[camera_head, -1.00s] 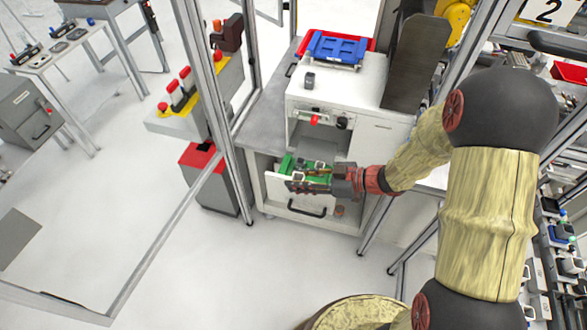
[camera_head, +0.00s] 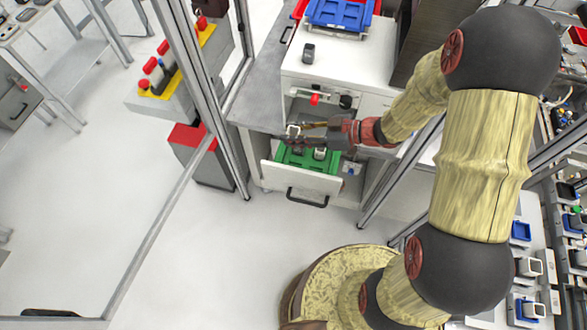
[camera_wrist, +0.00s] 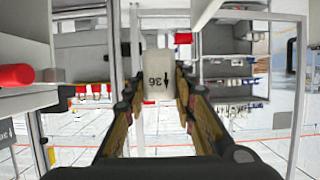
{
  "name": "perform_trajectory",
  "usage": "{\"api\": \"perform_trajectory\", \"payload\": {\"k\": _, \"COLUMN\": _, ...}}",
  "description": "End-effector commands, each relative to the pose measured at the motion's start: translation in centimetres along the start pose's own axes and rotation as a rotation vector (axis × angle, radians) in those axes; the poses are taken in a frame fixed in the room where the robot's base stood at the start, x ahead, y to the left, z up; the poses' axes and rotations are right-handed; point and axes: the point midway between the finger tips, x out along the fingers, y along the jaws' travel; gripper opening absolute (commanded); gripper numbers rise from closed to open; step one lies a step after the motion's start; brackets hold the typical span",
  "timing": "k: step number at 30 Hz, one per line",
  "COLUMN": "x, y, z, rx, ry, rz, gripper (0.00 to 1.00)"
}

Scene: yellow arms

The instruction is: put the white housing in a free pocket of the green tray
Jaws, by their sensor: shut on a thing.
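My gripper (camera_head: 300,132) is shut on the white housing (camera_wrist: 157,78), a pale block marked 36 that sits between the fingers in the wrist view. In the head view the housing (camera_head: 293,131) shows small and pale at the fingertips. The green tray (camera_head: 325,184) lies in a pulled-out drawer, lower in the picture than the gripper. A pale part (camera_head: 319,153) stands in the tray. The gripper hides the tray's far edge, so I cannot tell how many pockets are free. The tray does not show clearly in the wrist view.
The white drawer (camera_head: 290,180) stands open below the cabinet top (camera_head: 340,70). A blue tray (camera_head: 338,14) and a small grey part (camera_head: 308,54) are on that top. Metal frame posts (camera_head: 200,80) stand to the left. The floor before the drawer is clear.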

Motion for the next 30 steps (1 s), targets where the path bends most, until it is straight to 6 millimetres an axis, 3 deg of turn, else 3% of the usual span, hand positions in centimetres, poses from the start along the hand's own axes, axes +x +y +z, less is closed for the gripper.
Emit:
{"api": "perform_trajectory", "payload": {"k": 15, "x": 2.6, "y": 0.1, "z": 6.3, "rx": 0.001, "ry": 0.000, "rz": 0.000, "gripper": 0.07}}
{"api": "perform_trajectory", "payload": {"k": 23, "x": 3.3, "y": 0.1, "z": 8.0, "rx": 0.001, "ry": 0.000, "rz": 0.000, "gripper": 0.07}}
{"api": "perform_trajectory", "payload": {"k": 30, "x": 4.8, "y": 0.1, "z": 11.7, "rx": 0.003, "ry": 0.000, "rz": -0.001, "gripper": 0.07}}
